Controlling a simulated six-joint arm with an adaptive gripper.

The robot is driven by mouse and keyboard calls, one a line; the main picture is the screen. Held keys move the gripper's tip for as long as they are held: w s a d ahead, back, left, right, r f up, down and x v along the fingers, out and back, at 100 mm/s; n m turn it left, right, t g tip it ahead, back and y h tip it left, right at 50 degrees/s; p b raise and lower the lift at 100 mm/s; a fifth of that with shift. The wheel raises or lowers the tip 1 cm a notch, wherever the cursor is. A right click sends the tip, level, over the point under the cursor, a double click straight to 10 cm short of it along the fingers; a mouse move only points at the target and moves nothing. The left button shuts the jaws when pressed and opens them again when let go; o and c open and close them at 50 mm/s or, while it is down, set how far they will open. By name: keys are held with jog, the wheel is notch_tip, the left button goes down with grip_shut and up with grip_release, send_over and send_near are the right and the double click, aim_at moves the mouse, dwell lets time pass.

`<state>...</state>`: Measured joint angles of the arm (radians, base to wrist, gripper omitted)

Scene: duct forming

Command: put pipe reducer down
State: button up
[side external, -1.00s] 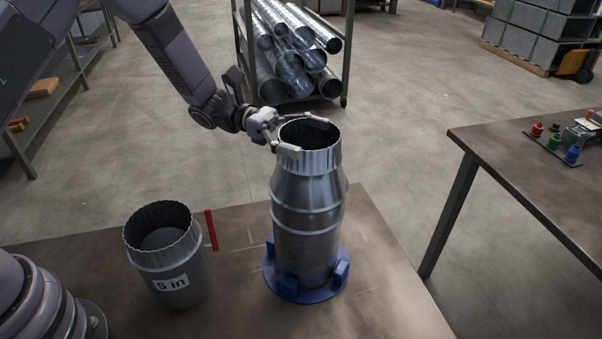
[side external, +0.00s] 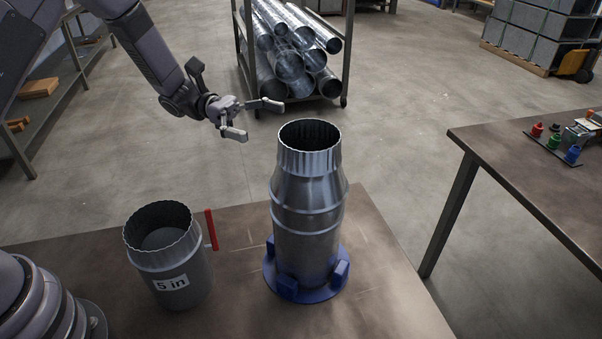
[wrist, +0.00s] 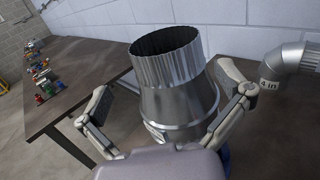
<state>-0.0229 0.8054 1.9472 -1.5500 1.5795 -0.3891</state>
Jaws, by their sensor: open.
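The pipe reducer (side external: 308,170) is a silver metal piece with a narrow crimped open top and a wider lower part. It stands upright over a wider metal duct section (side external: 305,245), held in a blue round base (side external: 300,291) on the table. My gripper (side external: 256,119) is open and empty, up and to the left of the reducer's rim, apart from it. In the wrist view the reducer (wrist: 172,75) shows ahead, between the spread fingers of my gripper (wrist: 165,105), and the fingers do not touch it.
A crimped container labelled "5 in" (side external: 178,282) with a red handle (side external: 211,229) stands left on the same table. Another table (side external: 530,165) is at right. A rack of metal pipes (side external: 290,50) stands behind. In the wrist view an elbow duct (wrist: 288,60) is at right.

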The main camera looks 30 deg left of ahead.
jog(key=a, duration=0.5)
jog(key=s+a+r+m+g+y, duration=0.1)
jog(key=s+r+m+y, duration=0.3)
jog(key=s, duration=0.3)
jog(key=s+r+m+g+y, duration=0.2)
jog(key=s+r+m+y, duration=0.15)
jog(key=s+m, duration=0.2)
jog(key=s+a+r+m+t+y, duration=0.3)
jog(key=s+a+m+t+y, duration=0.5)
jog(key=s+a+y, duration=0.2)
jog(key=s+a, duration=0.2)
jog(key=s, duration=0.1)
jog(key=shift+s+r, duration=0.25)
jog(key=shift+r, duration=0.1)
jog(key=shift+s+a+r+m+t+y, duration=0.15)
jog(key=shift+a+m+t+y, duration=0.1)
jog(key=shift+t, duration=0.05)
jog(key=c, duration=1.2)
